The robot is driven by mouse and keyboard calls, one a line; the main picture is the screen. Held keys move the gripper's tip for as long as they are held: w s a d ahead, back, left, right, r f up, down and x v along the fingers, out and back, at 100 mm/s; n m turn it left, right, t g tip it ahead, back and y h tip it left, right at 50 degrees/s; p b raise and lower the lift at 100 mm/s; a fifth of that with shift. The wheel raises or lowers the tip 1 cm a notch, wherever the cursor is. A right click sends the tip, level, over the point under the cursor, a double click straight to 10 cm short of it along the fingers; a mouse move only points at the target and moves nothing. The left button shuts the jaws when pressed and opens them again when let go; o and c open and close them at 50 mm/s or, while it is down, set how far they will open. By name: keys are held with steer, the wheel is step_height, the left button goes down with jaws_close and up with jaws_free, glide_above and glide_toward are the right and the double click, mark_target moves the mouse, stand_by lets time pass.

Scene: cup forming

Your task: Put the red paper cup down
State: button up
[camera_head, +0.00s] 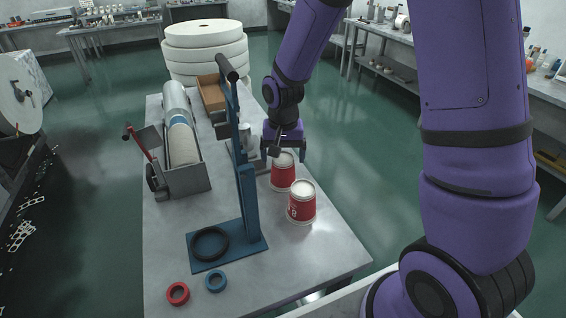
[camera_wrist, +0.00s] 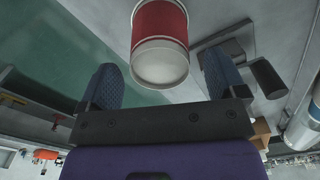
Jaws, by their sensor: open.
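Two red paper cups with white ends stand on the grey table in the head view, a nearer cup (camera_head: 301,206) and a farther cup (camera_head: 283,177). They stand close together near the table's right edge. My gripper (camera_head: 284,152) is at the farther cup's top, pointing down from behind it. In the wrist view, one red cup (camera_wrist: 160,28) shows between the spread fingers of my gripper (camera_wrist: 160,62), its pale round end facing the camera. Gaps show on both sides of it. My gripper is open and holds nothing. Only one cup shows in the wrist view.
A blue lever stand (camera_head: 246,190) rises just left of the cups. A black ring (camera_head: 209,243) lies on its base. A red ring (camera_head: 178,293) and a blue ring (camera_head: 216,281) lie at the front. A roller machine (camera_head: 183,150) stands at left. The table's front right is clear.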

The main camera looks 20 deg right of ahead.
step_height(320, 180, up, 9)
steer(key=s+d+r+n+t, duration=0.2)
steer(key=s+d+r+t, duration=0.15)
steer(key=s+r, duration=0.85)
steer(key=s+d+r+n+t, duration=0.2)
steer(key=s+r, duration=0.3)
steer(key=s, duration=0.7)
steer(key=shift+d+r+n, duration=0.2)
steer(key=shift+d+n, duration=0.1)
steer(key=shift+d, duration=0.4)
stand_by(0.6)
